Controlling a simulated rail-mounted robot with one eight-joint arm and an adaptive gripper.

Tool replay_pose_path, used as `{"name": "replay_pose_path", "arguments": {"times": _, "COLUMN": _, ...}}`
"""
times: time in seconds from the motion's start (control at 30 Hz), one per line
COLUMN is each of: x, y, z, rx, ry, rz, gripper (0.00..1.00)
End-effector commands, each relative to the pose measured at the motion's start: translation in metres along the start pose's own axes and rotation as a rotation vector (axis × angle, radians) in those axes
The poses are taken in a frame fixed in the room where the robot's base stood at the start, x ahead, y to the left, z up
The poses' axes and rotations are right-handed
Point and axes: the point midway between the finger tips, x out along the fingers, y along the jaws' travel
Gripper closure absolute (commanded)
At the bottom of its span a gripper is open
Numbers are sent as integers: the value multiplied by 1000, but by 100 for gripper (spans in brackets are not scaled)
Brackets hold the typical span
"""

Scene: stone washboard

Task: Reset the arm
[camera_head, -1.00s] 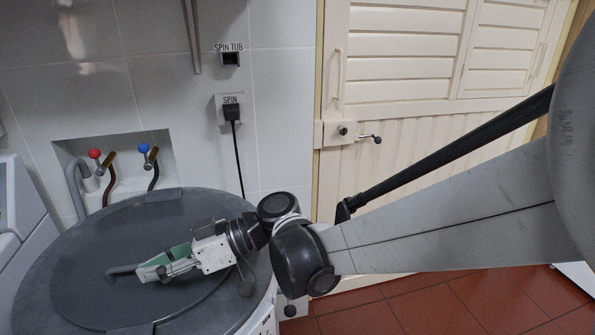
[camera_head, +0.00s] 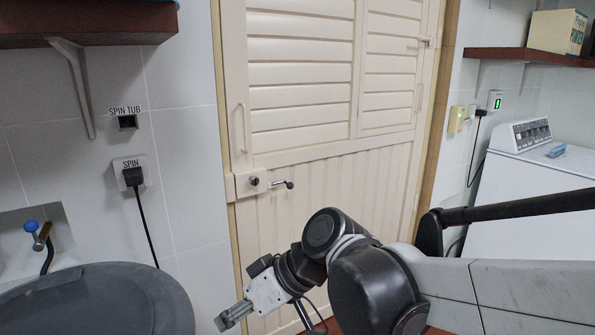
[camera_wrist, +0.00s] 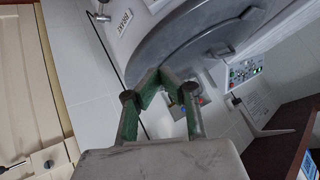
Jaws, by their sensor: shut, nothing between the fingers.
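My gripper (camera_head: 232,317) is near the bottom of the head view, to the right of the grey round tub lid (camera_head: 95,305) and in front of the cream door. It is shut and empty. In the wrist view my gripper's green fingers (camera_wrist: 158,82) meet at their tips, with the tub lid (camera_wrist: 190,50) beyond them. My gripper is apart from the lid. The arm reaches in from the lower right of the head view.
The cream louvred door (camera_head: 300,150) stands behind my arm. A black plug labelled SPIN (camera_head: 133,177) is on the tiled wall. A white machine (camera_head: 530,185) stands at the right under a shelf (camera_head: 520,55). A blue-knobbed tap (camera_head: 33,228) is at the left.

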Motion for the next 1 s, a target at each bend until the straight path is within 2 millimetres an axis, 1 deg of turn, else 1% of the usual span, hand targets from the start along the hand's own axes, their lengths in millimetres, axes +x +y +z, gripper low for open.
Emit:
{"name": "replay_pose_path", "arguments": {"times": 0.03, "x": -16, "y": 10, "z": 12, "rx": 46, "ry": -4, "rz": 60, "gripper": 100}}
{"name": "replay_pose_path", "arguments": {"times": 0.17, "x": -54, "y": 36, "z": 43, "rx": 171, "ry": -12, "rz": 219, "gripper": 100}}
{"name": "replay_pose_path", "arguments": {"times": 0.3, "x": -95, "y": 59, "z": 79, "rx": 300, "ry": -6, "rz": 390, "gripper": 100}}
{"name": "replay_pose_path", "arguments": {"times": 0.5, "x": -152, "y": 83, "z": 134, "rx": 473, "ry": 23, "rz": 630, "gripper": 100}}
{"name": "replay_pose_path", "arguments": {"times": 0.6, "x": -178, "y": 91, "z": 161, "rx": 548, "ry": 46, "rz": 741, "gripper": 100}}
{"name": "replay_pose_path", "arguments": {"times": 0.7, "x": -199, "y": 95, "z": 183, "rx": 605, "ry": 68, "rz": 831, "gripper": 100}}
{"name": "replay_pose_path", "arguments": {"times": 0.8, "x": -213, "y": 98, "z": 198, "rx": 643, "ry": 86, "rz": 894, "gripper": 100}}
{"name": "replay_pose_path", "arguments": {"times": 0.9, "x": -220, "y": 98, "z": 206, "rx": 663, "ry": 95, "rz": 928, "gripper": 100}}
{"name": "replay_pose_path", "arguments": {"times": 1.0, "x": -223, "y": 99, "z": 209, "rx": 671, "ry": 100, "rz": 942, "gripper": 100}}
